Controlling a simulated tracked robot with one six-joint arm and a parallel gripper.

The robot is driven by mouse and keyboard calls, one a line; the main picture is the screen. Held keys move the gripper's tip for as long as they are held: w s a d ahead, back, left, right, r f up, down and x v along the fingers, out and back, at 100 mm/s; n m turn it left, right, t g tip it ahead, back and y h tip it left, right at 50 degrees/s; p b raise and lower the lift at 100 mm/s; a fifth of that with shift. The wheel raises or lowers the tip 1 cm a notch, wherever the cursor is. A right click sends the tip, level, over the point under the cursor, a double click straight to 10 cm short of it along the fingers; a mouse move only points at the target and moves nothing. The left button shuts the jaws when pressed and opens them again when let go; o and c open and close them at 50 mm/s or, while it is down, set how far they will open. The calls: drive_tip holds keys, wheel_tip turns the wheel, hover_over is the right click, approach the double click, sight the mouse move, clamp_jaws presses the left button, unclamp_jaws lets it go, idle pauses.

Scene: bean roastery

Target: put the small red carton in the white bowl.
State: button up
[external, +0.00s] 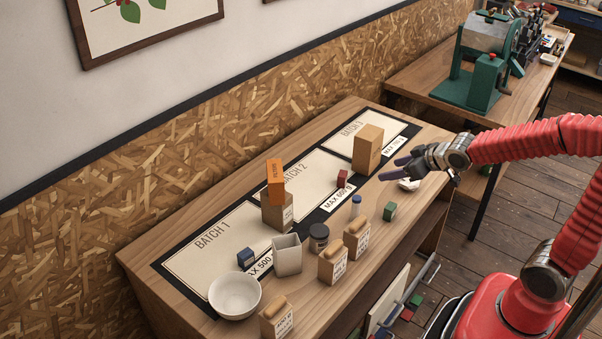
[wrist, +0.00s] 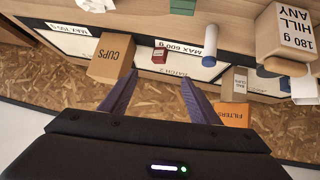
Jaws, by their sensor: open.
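The small red carton (external: 342,179) stands on the table at the edge of the Batch 2 area, near its MAX 600 g label. It also shows in the wrist view (wrist: 160,56), beyond and between my fingertips. The white bowl (external: 235,297) sits at the near left end of the table and looks empty; I cannot make it out in the wrist view. My gripper (external: 393,168) is open and empty, to the right of the red carton in the external view. Its two purple fingers (wrist: 158,78) are apart in the wrist view, with nothing between them.
A tan CUPS box (external: 367,149) stands close behind the red carton. A white-and-blue bottle (external: 355,206) and a green carton (external: 389,211) stand nearby. An orange box (external: 275,182) rests on a brown box (external: 277,214). A grey container (external: 287,255) and dark jar (external: 319,238) stand toward the bowl.

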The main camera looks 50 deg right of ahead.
drive_tip(key=s+a+r+g+y, duration=0.1)
drive_tip(key=s+a, duration=0.3)
drive_tip(key=s, duration=0.7)
drive_tip(key=s+a+r+g, duration=0.2)
drive_tip(key=s+a+g, duration=0.1)
drive_tip(key=s, duration=0.8)
drive_tip(key=shift+s+a+r+y, duration=0.4)
drive_tip(key=shift+d, duration=0.1)
drive_tip(key=shift+c, duration=0.2)
drive_tip(key=w+d+f+g, duration=0.1)
drive_tip(key=w+d+f, duration=0.25)
drive_tip(key=w, duration=0.65)
drive_tip(key=w+d+f+g+y, duration=0.1)
drive_tip(key=w+d+f, duration=0.3)
drive_tip(key=w, duration=0.6)
drive_tip(key=w+d+f+g, duration=0.15)
drive_tip(key=w+d, duration=0.35)
drive_tip(key=w, duration=0.6)
drive_tip(key=w+r+n+t, duration=0.2)
drive_tip(key=w+r+n, duration=0.1)
drive_tip(key=w, duration=0.4)
drive_tip(key=shift+w+d+r+n+y, duration=0.15)
drive_tip(key=shift+d+r+n+y, duration=0.2)
drive_tip(key=shift+n, duration=0.55)
